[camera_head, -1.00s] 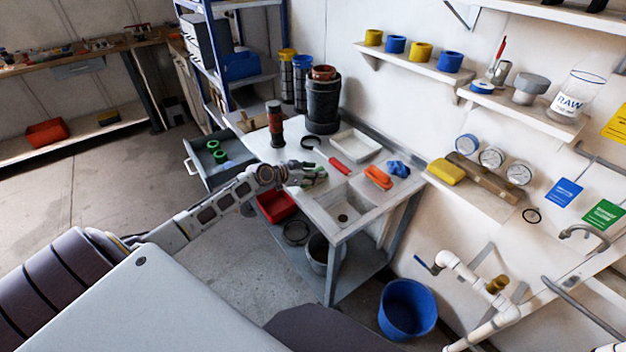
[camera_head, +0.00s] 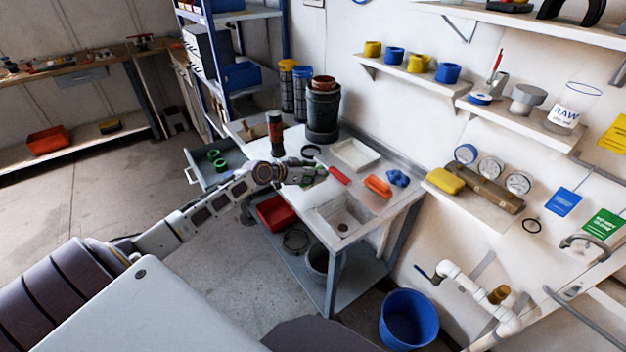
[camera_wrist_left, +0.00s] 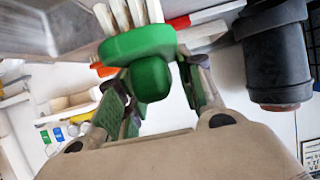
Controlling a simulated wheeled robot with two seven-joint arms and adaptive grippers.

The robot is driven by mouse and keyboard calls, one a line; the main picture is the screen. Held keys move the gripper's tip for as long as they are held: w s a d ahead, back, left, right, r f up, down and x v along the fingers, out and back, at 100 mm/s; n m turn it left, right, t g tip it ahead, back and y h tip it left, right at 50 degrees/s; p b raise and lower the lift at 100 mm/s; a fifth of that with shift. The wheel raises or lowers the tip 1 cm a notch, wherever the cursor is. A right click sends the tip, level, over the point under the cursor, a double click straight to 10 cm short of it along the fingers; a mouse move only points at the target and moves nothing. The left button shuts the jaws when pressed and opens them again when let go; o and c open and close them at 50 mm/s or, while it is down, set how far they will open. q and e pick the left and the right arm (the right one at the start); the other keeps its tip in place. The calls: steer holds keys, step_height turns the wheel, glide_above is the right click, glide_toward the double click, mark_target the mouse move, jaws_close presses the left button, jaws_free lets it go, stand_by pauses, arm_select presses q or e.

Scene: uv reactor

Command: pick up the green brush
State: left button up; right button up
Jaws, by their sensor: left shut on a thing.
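The green brush (camera_wrist_left: 148,62) fills the top middle of the left wrist view, with a round green handle, a green head and pale bristles. My left gripper (camera_wrist_left: 155,90) has its fingers on both sides of the brush and is shut on it. In the head view my left gripper (camera_head: 312,172) is over the left part of the sink bench (camera_head: 322,197), and only a little green shows at its fingers. Whether the brush still touches the bench cannot be told. My right gripper is not in view.
A red-handled tool (camera_head: 339,175), an orange brush (camera_head: 377,186), a blue crumpled item (camera_head: 398,178) and a white tray (camera_head: 357,154) lie right of the gripper. A dark canister (camera_head: 322,108) and a red-brown cylinder (camera_head: 275,132) stand behind. An open drawer (camera_head: 203,178) juts out left.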

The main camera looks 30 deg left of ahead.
arm_select(q)
step_height(320, 180, up, 4)
steer(key=shift+r, duration=0.5)
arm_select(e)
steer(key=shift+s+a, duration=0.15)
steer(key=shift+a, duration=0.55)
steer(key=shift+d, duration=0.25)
arm_select(q)
steer(key=shift+s, duration=0.1)
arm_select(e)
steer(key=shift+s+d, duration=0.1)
